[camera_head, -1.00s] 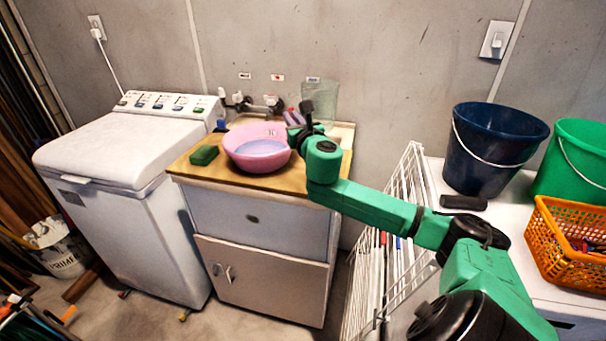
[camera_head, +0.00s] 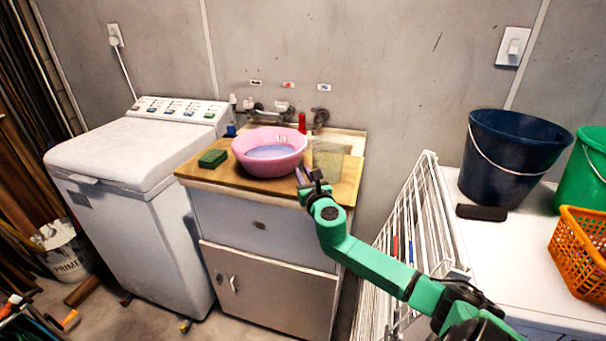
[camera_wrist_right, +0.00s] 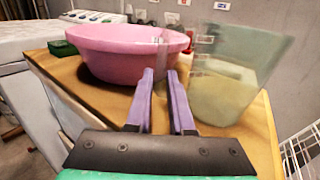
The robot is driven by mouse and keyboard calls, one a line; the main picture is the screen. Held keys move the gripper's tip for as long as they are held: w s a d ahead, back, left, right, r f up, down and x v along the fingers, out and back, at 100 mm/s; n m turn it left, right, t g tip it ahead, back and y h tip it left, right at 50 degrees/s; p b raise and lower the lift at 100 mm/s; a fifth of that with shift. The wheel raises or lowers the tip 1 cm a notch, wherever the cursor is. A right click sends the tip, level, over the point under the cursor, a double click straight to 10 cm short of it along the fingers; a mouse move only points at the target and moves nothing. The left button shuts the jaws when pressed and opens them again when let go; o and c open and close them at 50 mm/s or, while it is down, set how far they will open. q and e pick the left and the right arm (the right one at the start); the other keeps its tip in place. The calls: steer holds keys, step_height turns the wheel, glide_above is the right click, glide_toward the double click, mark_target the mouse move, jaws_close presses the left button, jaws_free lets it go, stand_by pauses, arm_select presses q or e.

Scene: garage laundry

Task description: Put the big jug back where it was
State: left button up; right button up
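The big jug (camera_head: 327,162) is clear and pale green. It is upright at the right end of the wooden counter top (camera_head: 222,178), right of the pink basin (camera_head: 268,150). I cannot tell whether its base touches the wood. In the right wrist view the jug (camera_wrist_right: 232,75) is at the right, its lower part yellowish. My right gripper (camera_head: 304,176) is at the jug's left side. Its purple fingers (camera_wrist_right: 161,75) are close together, with the jug's faint clear handle between the tips; it looks shut on the handle. My left gripper is out of view.
A green sponge (camera_head: 212,158) lies left of the basin. Taps (camera_head: 282,108) and a red bottle (camera_head: 302,123) are behind it. A white rack (camera_head: 425,220) stands right of the cabinet. A dark blue bucket (camera_head: 512,155) and an orange basket (camera_head: 582,250) are further right.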

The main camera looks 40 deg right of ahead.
steer(key=shift+o, duration=0.9)
steer(key=shift+r, duration=0.15)
